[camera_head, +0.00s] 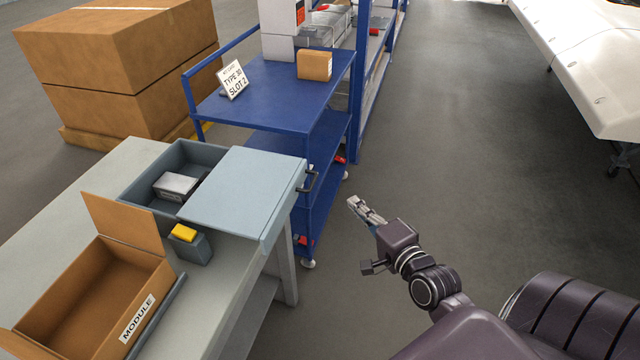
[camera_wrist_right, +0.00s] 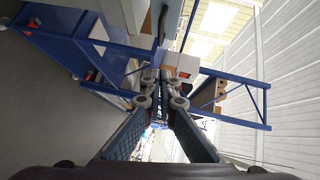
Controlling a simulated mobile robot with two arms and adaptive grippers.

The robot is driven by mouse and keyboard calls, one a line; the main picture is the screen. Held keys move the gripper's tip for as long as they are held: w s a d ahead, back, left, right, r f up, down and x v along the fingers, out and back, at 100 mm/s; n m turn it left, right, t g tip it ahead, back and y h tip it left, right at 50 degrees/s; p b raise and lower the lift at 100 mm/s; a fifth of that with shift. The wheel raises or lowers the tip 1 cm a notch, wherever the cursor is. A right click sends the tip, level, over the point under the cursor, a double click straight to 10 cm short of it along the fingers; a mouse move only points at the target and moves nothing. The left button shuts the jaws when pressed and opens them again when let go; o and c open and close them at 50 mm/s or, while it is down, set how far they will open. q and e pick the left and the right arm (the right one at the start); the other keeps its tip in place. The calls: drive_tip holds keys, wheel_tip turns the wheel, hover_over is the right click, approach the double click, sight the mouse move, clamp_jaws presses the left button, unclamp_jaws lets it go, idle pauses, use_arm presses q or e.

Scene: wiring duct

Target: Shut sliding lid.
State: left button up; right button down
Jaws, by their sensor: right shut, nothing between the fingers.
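The sliding lid (camera_head: 243,196) is a flat grey-blue panel on the grey bin (camera_head: 136,190) on the workbench. It covers the right part of the bin and overhangs the bench's right end. The left part of the bin is open, and a grey module (camera_head: 176,186) lies inside. A dark handle (camera_head: 309,180) is on the lid's right edge. My right gripper (camera_head: 352,204) is shut and empty, to the right of the handle and apart from it, over the floor. Its fingers also show in the right wrist view (camera_wrist_right: 160,100). My left gripper is not in view.
An open cardboard box (camera_head: 62,300) labelled MODULE and a small grey block with a yellow top (camera_head: 184,234) are on the bench (camera_head: 215,290). A blue cart (camera_head: 265,85) with a sign and small box stands behind the lid.

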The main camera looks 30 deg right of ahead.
drive_tip(key=w+a+f+p, duration=0.2)
drive_tip(key=w, duration=0.9)
drive_tip(key=shift+p, duration=0.3)
drive_tip(key=shift+w, duration=0.15)
